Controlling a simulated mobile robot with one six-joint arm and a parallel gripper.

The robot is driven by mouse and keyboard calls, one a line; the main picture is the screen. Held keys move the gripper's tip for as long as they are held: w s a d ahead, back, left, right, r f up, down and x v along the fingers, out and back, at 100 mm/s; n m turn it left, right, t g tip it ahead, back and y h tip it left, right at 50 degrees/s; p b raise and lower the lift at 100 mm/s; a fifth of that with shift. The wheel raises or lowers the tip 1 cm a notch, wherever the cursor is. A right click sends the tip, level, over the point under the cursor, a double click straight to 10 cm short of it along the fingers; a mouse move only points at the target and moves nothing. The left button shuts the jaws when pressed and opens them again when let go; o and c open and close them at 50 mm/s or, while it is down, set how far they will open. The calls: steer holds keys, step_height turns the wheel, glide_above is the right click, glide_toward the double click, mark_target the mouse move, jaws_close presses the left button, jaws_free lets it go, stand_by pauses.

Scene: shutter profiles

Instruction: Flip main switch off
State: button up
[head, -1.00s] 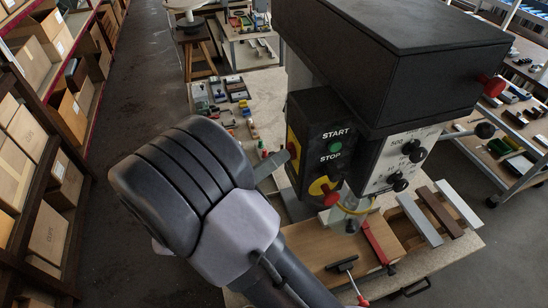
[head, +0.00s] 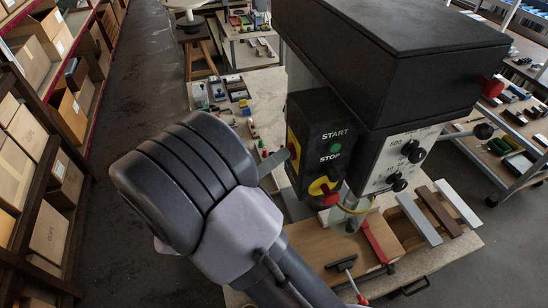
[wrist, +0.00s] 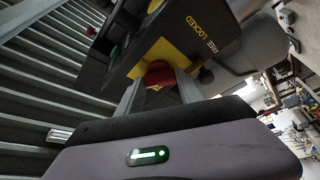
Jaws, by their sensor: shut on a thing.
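The main switch is a red knob (wrist: 160,74) on a yellow plate (wrist: 178,52) in the wrist view. The yellow plate also shows in the head view (head: 292,142), on the left side of the black control box (head: 334,134). Words beside it read FREE and LOCKED. My gripper (wrist: 159,86) has one finger on each side of the red knob and is shut on it. In the head view, my gripper (head: 282,159) reaches the box's left side. There the knob is largely hidden, and its exact angle is hard to tell.
The box front carries a green START button (head: 335,147) and a red-and-yellow stop (head: 323,188). A panel with black knobs (head: 402,158) stands to the right. Below are a wooden board (head: 325,250) and metal profiles (head: 416,219). The aisle floor (head: 130,110) is clear.

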steer(key=shift+s+r+n+y+p, duration=0.1)
steer(key=shift+n+y+p, duration=0.45)
steer(key=shift+n, duration=0.65)
steer(key=shift+w+r+n+y+p, duration=0.15)
steer(key=shift+n+y+p, duration=0.15)
steer(key=shift+n+p, duration=0.7)
steer(key=shift+s+r+n+y+p, duration=0.15)
steer(key=shift+n+y+p, duration=0.3)
steer(key=shift+n, duration=0.95)
steer(key=shift+f+n, duration=0.1)
steer(key=shift+n, duration=0.2)
steer(key=o, duration=1.4)
steer(key=v, duration=0.5)
steer(key=b+v, duration=0.1)
steer(key=v, duration=1.1)
steer(key=shift+a+r, duration=0.25)
steer(key=shift+r, duration=0.15)
